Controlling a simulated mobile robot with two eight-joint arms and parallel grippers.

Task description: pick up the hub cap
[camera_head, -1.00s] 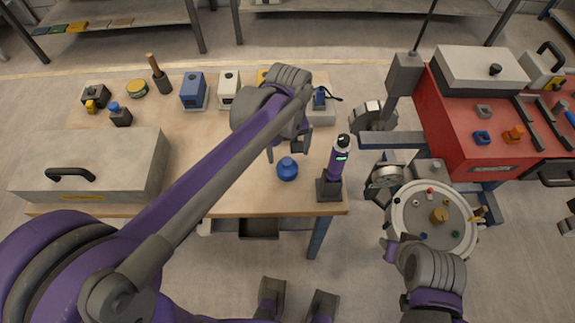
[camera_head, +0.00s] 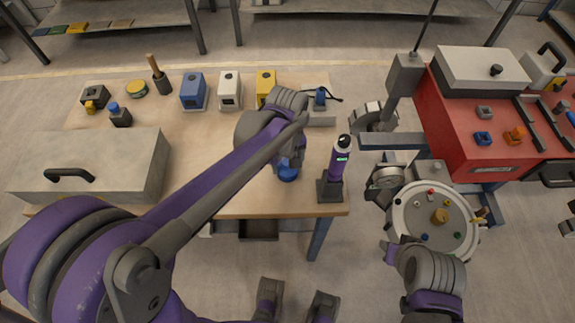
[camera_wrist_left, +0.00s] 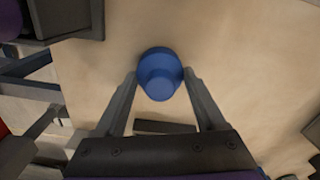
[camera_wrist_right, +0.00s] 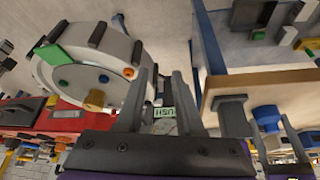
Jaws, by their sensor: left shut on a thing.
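The hub cap appears to be the blue round piece (camera_head: 288,174) on the wooden table, left of the purple bottle-like device. In the left wrist view it is a blue disc with a narrower raised top (camera_wrist_left: 160,75). My left gripper (camera_wrist_left: 160,78) has its two fingers against opposite sides of it, shut on it. In the head view the left gripper (camera_head: 287,163) hides its upper part. I cannot tell any gap between cap and tabletop. My right gripper (camera_wrist_right: 160,85) is open and empty, off the table's right side near the round grey drum.
The purple device (camera_head: 338,165) stands close right of the cap, on a dark stand. A grey box (camera_head: 95,165) fills the table's left. Blue, white and yellow blocks line the back. The round drum (camera_head: 405,225) and red cabinet (camera_head: 450,130) stand right of the table.

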